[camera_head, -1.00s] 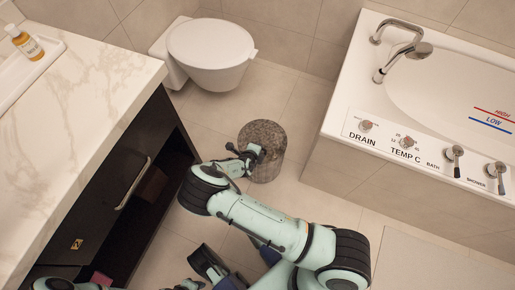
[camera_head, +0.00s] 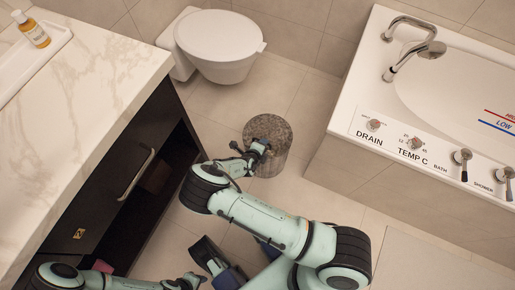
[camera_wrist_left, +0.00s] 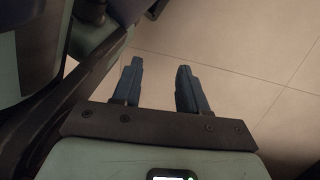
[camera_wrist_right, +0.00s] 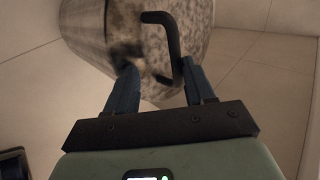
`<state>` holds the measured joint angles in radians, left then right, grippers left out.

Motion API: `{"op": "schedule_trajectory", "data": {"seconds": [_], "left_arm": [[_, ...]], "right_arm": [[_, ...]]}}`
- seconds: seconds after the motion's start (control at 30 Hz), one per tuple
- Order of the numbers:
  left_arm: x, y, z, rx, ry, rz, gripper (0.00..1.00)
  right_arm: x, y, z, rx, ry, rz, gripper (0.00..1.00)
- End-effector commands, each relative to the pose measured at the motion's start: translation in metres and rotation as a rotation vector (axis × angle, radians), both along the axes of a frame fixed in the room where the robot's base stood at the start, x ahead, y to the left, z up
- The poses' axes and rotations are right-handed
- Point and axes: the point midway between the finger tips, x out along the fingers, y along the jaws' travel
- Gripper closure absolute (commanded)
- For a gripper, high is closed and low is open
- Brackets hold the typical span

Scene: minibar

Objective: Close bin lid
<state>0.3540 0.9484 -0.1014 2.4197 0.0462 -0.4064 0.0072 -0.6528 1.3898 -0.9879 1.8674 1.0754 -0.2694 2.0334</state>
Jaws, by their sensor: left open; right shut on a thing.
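The bin (camera_head: 270,128) is a mottled grey-brown cylinder on the floor between the toilet and the bathtub. Its round top faces up in the head view; I cannot tell whether the lid is fully seated. My right gripper (camera_head: 262,147) is at the bin's near side. In the right wrist view the bin (camera_wrist_right: 98,32) fills the top, and a bent black handle (camera_wrist_right: 174,42) comes down between the fingers (camera_wrist_right: 163,82). The right gripper is shut on this handle. My left gripper (camera_head: 196,281) is open and empty, low over the floor; its fingers are apart in the left wrist view (camera_wrist_left: 156,84).
A marble counter (camera_head: 95,85) over a dark open cabinet (camera_head: 125,195) stands at left. The toilet (camera_head: 220,45) is behind the bin. The bathtub (camera_head: 345,145) with taps is at right. Floor around the bin is clear.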

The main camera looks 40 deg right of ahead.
Motion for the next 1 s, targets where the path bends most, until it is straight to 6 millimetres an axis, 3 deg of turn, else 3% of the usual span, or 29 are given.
{"op": "schedule_trajectory", "data": {"seconds": [0.3,0.53,0.73,1.0], "left_arm": [[0.038,-0.005,0.022,0.008,-0.126,-0.014,0.57],[0.067,-0.008,0.042,0.014,-0.222,-0.022,0.57],[0.079,-0.01,0.05,0.016,-0.262,-0.024,0.57],[0.08,-0.01,0.05,0.017,-0.266,-0.024,0.57]], "right_arm": [[-0.022,0.046,0.049,0.008,0.0,0.005,0.62],[-0.035,0.07,0.082,0.001,-0.008,0.004,0.62],[-0.04,0.08,0.093,-0.003,-0.01,0.003,0.62],[-0.04,0.081,0.093,-0.004,-0.011,0.001,0.62]]}}
